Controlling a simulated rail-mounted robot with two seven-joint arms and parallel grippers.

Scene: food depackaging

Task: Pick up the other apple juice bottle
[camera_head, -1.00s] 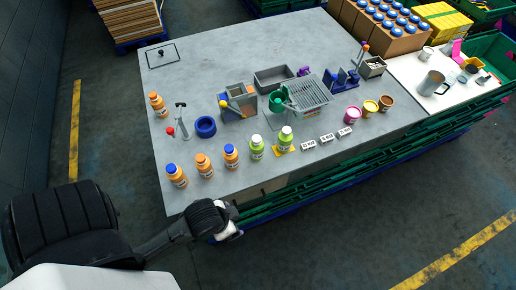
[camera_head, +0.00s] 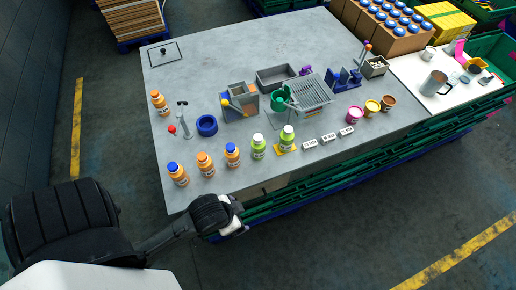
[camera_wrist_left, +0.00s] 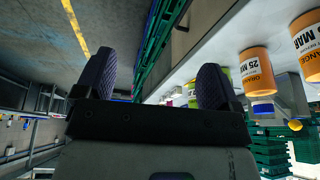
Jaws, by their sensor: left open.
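Two green apple juice bottles with white caps stand upright on the grey table in the head view. One bottle (camera_head: 258,148) stands right of the orange bottles. Green shows behind the right finger there, too hidden to identify. My right gripper is out of view.
Orange bottles (camera_head: 205,164) stand along the front left; they also show in the left wrist view (camera_wrist_left: 257,73). White date blocks (camera_head: 310,144) lie to the right. A metal rack (camera_head: 312,92) and grey bins stand farther back. The left rear table is mostly clear.

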